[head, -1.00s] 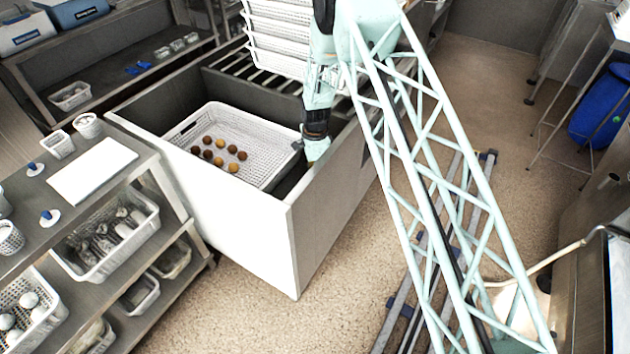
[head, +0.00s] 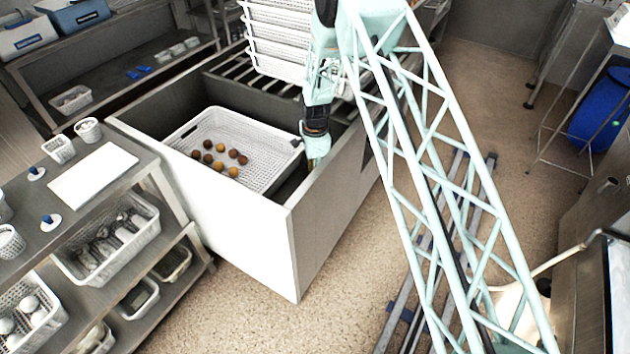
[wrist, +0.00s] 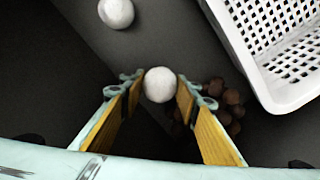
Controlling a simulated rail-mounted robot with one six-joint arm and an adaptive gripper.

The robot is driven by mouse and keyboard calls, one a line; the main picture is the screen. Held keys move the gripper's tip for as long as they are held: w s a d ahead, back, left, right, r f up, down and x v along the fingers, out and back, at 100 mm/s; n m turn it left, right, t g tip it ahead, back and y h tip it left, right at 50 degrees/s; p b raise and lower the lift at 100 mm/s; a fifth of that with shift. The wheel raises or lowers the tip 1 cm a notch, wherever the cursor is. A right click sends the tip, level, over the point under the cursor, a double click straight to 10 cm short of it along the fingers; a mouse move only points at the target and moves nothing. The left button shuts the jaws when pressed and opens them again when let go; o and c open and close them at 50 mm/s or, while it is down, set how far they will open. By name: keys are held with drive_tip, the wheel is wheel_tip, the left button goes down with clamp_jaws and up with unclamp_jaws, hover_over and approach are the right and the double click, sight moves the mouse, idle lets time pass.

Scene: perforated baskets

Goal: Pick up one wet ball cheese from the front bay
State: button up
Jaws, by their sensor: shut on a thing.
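In the wrist view my gripper (wrist: 160,86) is shut on a white ball cheese (wrist: 160,84), held between the tips of its two yellow-padded fingers. A second white ball cheese (wrist: 116,13) lies apart on the dark floor of the bay, at the top of the wrist view. In the head view my gripper (head: 314,162) reaches down inside the right wall of the large white-sided bin (head: 235,225). The held ball is hidden there by the gripper and the wall.
A white perforated basket (head: 262,172) with several brown and orange balls stands in the bin, left of my gripper; its corner shows in the wrist view (wrist: 268,88). Several dark brown balls (wrist: 222,105) lie beside the right finger. Stacked white baskets (head: 277,45) stand behind.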

drive_tip(key=shift+r+p, duration=0.4)
drive_tip(key=shift+r, duration=2.85)
drive_tip(key=shift+r, duration=0.1)
